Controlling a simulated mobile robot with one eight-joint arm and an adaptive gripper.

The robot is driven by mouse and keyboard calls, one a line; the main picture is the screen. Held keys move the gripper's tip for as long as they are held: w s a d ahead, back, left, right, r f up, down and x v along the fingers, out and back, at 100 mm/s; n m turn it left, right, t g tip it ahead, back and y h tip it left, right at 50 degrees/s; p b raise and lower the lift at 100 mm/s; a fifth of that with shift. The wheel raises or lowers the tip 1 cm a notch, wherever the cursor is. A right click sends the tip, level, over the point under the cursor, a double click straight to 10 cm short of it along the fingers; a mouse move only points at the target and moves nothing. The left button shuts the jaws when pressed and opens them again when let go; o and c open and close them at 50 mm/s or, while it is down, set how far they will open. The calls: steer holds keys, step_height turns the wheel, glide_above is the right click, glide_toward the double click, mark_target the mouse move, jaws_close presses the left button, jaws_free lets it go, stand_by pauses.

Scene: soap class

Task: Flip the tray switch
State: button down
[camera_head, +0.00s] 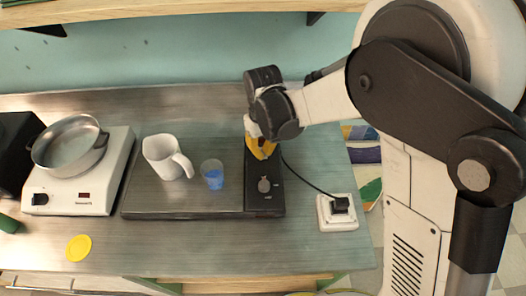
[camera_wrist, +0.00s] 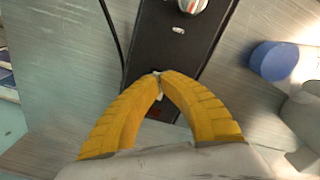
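The tray (camera_head: 150,198) is a flat dark plate with a black control panel (camera_head: 250,198) along its right side. The panel, also in the wrist view (camera_wrist: 165,45), carries a round knob (camera_head: 264,185), partly cut off at the top of the wrist view (camera_wrist: 192,5). My gripper (camera_head: 262,156) is over the far part of the panel. In the wrist view its yellow fingers (camera_wrist: 160,74) meet at the tips. A small pale piece (camera_wrist: 158,92), seemingly the tray switch, shows between them; contact is unclear. The head view hides this spot behind the gripper.
A white mug (camera_head: 162,157) and a blue cup (camera_head: 213,177) stand on the tray. A hot plate (camera_head: 80,198) with a metal pot (camera_head: 70,148) is at the left, near a yellow disc (camera_head: 79,247). A black cable runs to a white socket (camera_head: 325,223) at the right. The front counter is mostly clear.

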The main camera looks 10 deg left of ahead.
steer(key=shift+f+b, duration=0.3)
steer(key=shift+f, duration=0.1)
steer(key=shift+r+p, duration=2.3)
steer(key=shift+r, duration=1.25)
